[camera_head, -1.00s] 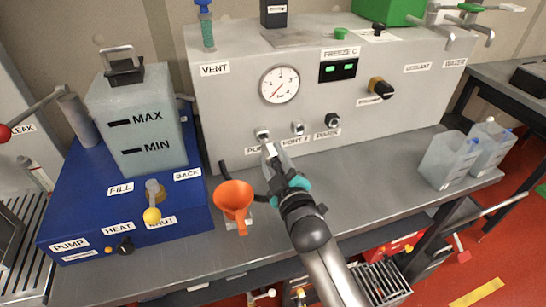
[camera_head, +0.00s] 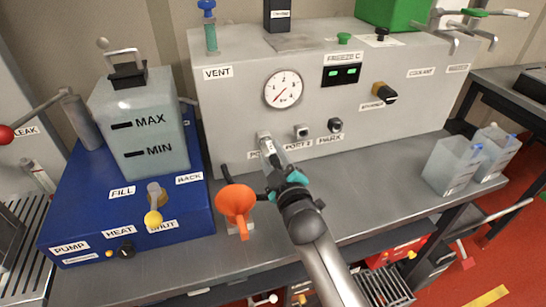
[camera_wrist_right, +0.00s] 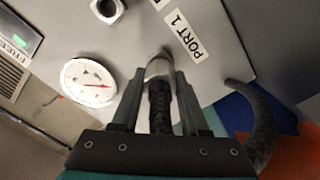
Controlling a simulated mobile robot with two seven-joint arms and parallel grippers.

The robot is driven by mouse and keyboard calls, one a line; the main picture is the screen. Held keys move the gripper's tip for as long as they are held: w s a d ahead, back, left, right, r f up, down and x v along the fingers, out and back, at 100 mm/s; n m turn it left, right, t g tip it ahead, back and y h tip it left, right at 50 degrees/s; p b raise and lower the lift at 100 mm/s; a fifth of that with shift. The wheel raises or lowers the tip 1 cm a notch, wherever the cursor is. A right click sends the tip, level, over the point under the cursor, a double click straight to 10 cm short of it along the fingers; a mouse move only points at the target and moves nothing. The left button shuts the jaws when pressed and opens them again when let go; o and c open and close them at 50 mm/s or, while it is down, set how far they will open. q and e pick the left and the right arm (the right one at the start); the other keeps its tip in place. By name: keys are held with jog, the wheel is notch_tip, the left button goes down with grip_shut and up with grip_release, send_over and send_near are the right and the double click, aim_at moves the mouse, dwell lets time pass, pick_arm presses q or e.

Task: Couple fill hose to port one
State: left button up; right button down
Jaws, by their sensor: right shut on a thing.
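My right gripper (camera_head: 271,158) is shut on the fill hose (camera_wrist_right: 160,105), a black ribbed hose with a silver metal end, seen between the fingers in the right wrist view (camera_wrist_right: 158,92). The hose end is at port one (camera_head: 264,137), the leftmost fitting on the grey cabinet's front, beside the PORT 1 label (camera_wrist_right: 188,36). The metal end seems to meet the port; I cannot tell whether it is seated or locked. The gripper covers part of the port and label in the head view. My left gripper is not in view.
Port two (camera_head: 301,131) and the PARK fitting (camera_head: 335,125) are right of port one. A blue pump unit (camera_head: 85,205) is at left. Clear jugs (camera_head: 452,165) stand right; the bench between is clear.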

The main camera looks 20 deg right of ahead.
jog(key=shift+w+r, duration=0.1)
jog(key=shift+w, duration=0.35)
jog(key=shift+c, duration=1.6)
grip_release()
jog(key=shift+s, duration=0.15)
jog(key=s+p, duration=0.1)
jog(key=s, duration=1.4)
jog(key=shift+d, duration=0.25)
